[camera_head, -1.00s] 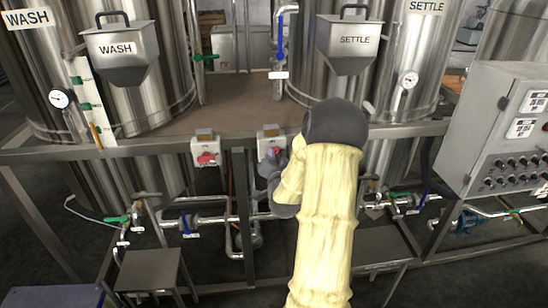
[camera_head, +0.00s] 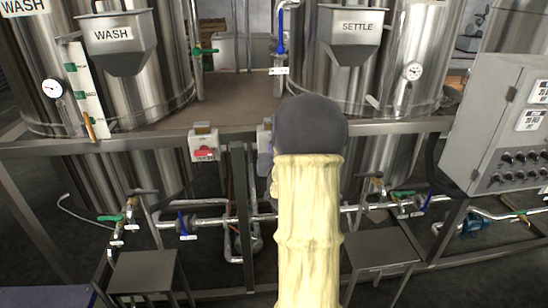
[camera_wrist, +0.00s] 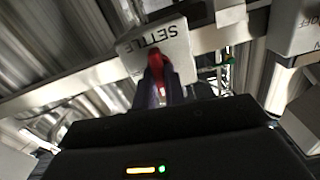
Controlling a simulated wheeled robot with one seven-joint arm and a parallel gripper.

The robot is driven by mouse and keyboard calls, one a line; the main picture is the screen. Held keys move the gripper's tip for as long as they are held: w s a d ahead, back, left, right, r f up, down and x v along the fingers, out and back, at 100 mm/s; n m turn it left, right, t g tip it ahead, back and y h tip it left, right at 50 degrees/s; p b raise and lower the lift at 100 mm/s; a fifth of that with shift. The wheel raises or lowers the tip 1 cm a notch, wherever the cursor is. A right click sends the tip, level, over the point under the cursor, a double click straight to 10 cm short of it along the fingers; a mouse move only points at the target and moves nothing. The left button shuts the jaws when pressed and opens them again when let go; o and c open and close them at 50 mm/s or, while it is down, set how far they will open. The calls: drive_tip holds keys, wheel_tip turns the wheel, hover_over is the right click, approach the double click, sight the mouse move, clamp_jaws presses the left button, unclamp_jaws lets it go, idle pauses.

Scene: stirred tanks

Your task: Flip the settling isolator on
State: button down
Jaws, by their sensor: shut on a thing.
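The settling isolator is a grey-white box with SETTLE lettering (camera_wrist: 160,45), upside down in the wrist view. In the head view only a sliver of its left edge (camera_head: 264,136) shows beside my arm. Its red handle (camera_wrist: 156,68) stands out from the box face in the wrist view. My gripper (camera_wrist: 165,92) has its dark fingers shut on this red handle. The handle's lower part is hidden between the fingers, and its exact switch position cannot be told. In the head view my arm hides the gripper and most of the isolator.
The WASH isolator (camera_head: 203,145), with a red handle, hangs on the same frame rail (camera_head: 110,147) to the left. A grey control cabinet (camera_head: 500,125) stands at right. Tank hoppers (camera_head: 352,42) overhang behind. Pipes with valves (camera_head: 183,224) run below, above small metal stands (camera_head: 145,272).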

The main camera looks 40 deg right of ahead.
drive_tip(key=shift+a+f+n+b, duration=0.1)
drive_tip(key=shift+n+b, duration=0.25)
drive_tip(key=shift+n, duration=0.25)
drive_tip(key=c, duration=1.5)
unclamp_jaws()
drive_tip(key=shift+o, duration=0.2)
drive_tip(key=b+v, duration=0.3)
drive_tip(key=v, duration=0.9)
drive_tip(key=shift+b, duration=0.4)
drive_tip(key=shift+a+f+b, duration=0.15)
drive_tip(key=shift+b, duration=0.25)
